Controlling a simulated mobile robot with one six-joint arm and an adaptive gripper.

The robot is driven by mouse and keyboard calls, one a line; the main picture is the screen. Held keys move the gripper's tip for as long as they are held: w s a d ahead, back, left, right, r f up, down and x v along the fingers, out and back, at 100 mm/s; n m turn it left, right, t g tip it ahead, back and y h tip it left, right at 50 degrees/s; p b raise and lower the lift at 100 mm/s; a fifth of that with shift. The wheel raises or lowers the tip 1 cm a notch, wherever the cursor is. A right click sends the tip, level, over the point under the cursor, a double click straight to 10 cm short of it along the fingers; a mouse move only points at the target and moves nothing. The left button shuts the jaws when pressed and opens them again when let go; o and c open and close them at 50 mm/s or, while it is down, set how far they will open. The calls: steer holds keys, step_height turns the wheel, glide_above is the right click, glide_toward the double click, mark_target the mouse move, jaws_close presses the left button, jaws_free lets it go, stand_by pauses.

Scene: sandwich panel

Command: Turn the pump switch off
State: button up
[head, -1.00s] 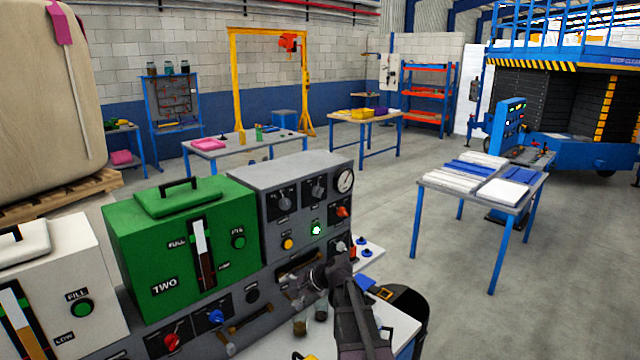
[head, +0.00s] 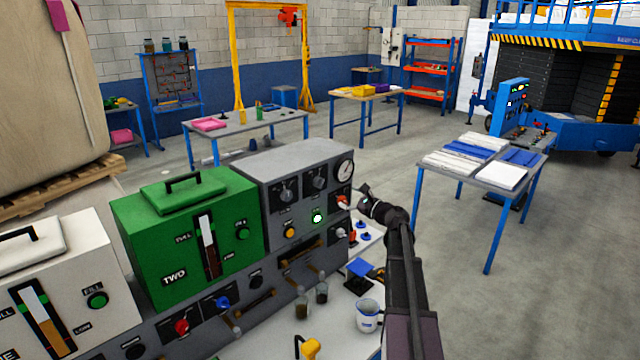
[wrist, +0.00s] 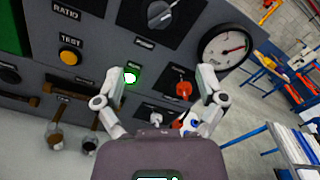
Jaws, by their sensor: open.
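The grey control panel (head: 300,185) carries a red-handled switch (head: 343,201) at its right, below a round gauge (head: 345,170). In the wrist view this red switch (wrist: 183,90) lies between my fingertips, nearer the right finger; contact cannot be told. Its label is too small to read, so I cannot confirm that it is the pump switch. A green lamp (wrist: 130,77) is lit beside my left fingertip. A smaller light-coloured control (head: 337,233) sits below the red switch. My gripper (head: 364,200) is open and empty, in front of the panel's right end; it also spans the wrist view (wrist: 162,78).
A yellow test button (wrist: 69,57) and dark knobs (head: 286,193) are also on the panel. The green tank box (head: 170,240) stands to the left. A mug (head: 368,315) and small jars (head: 302,307) stand below on the white bench (head: 285,335).

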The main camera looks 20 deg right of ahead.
mark_target(320, 183)
steer(key=x, duration=1.4)
steer(key=shift+s+f, duration=0.1)
steer(key=c, duration=1.1)
